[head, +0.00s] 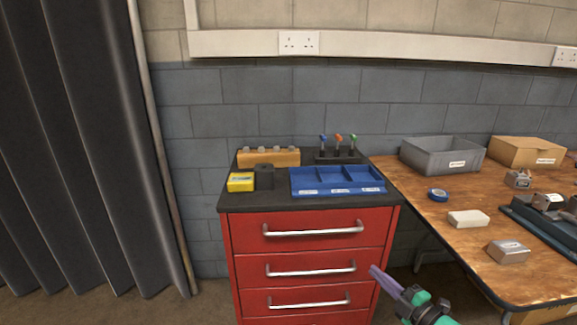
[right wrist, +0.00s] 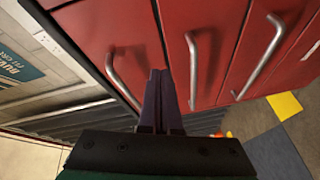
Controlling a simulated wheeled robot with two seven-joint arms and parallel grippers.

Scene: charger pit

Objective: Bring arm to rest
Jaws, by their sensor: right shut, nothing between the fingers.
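My right gripper (head: 376,271) is in the lower right of the head view, in front of the right side of the red drawer cabinet (head: 312,250). Its fingers are together and hold nothing. In the right wrist view my right gripper (right wrist: 159,76) points toward the red drawer fronts and their silver handles (right wrist: 193,70). I cannot tell from these frames whether the fingertips touch the cabinet. My left gripper is not in view.
On the cabinet top stand a blue divided tray (head: 338,193), a yellow box (head: 240,182), a wooden block (head: 268,158) and a screwdriver rack (head: 338,157). A wooden workbench (head: 463,245) with bins and parts is at right. A dark curtain (head: 85,150) hangs at left.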

